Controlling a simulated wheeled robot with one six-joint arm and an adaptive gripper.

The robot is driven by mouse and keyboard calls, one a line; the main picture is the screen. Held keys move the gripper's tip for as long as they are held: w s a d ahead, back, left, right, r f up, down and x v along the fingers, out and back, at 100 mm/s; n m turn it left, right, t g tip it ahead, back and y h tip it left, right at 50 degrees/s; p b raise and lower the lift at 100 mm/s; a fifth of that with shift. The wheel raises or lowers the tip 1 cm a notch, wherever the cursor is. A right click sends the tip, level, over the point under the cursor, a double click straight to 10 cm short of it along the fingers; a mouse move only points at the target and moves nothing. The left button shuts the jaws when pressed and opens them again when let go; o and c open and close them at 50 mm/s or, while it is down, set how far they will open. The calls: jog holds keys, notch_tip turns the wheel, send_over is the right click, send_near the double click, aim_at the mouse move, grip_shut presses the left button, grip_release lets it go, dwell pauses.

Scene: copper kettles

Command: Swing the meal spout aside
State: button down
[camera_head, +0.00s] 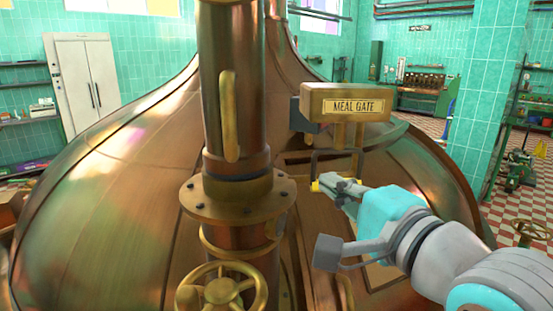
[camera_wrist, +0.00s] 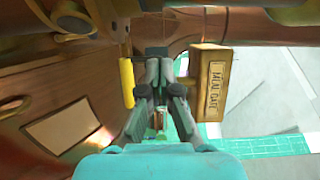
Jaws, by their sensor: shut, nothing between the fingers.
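The meal spout is most likely the thick upright copper pipe (camera_head: 222,90) at the centre of the head view, with a long brass handle (camera_head: 228,115) on its front. It stands on a round bolted flange (camera_head: 238,195). My gripper (camera_head: 322,183) is shut and empty, to the right of the pipe and apart from its handle. In the wrist view its closed fingers (camera_wrist: 160,68) lie between a yellow bar (camera_wrist: 127,82) and the brass MEAL GATE box (camera_wrist: 211,82). The gripper hides part of the yellow bar in the head view.
The MEAL GATE box (camera_head: 346,103) stands just above my gripper. A brass handwheel (camera_head: 222,292) sits below the flange. The broad copper kettle dome (camera_head: 110,200) fills the space around. Open tiled floor (camera_head: 428,124) lies beyond it at the right.

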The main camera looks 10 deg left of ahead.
send_near(269, 154)
jog(key=w, duration=0.5)
jog(key=shift+a, duration=0.9)
jog(key=shift+w+a, duration=0.2)
jog(key=shift+a, duration=0.55)
jog(key=shift+a, duration=0.2)
jog(key=shift+m, duration=0.7)
jog(key=s+a, duration=0.1)
jog(key=a, duration=0.3)
jog(key=s+a, duration=0.1)
jog(key=a, duration=0.3)
jog(key=s+a, duration=0.1)
jog(key=a, duration=0.3)
jog(key=shift+s+a+f, duration=0.1)
jog(key=shift+a+f, duration=0.15)
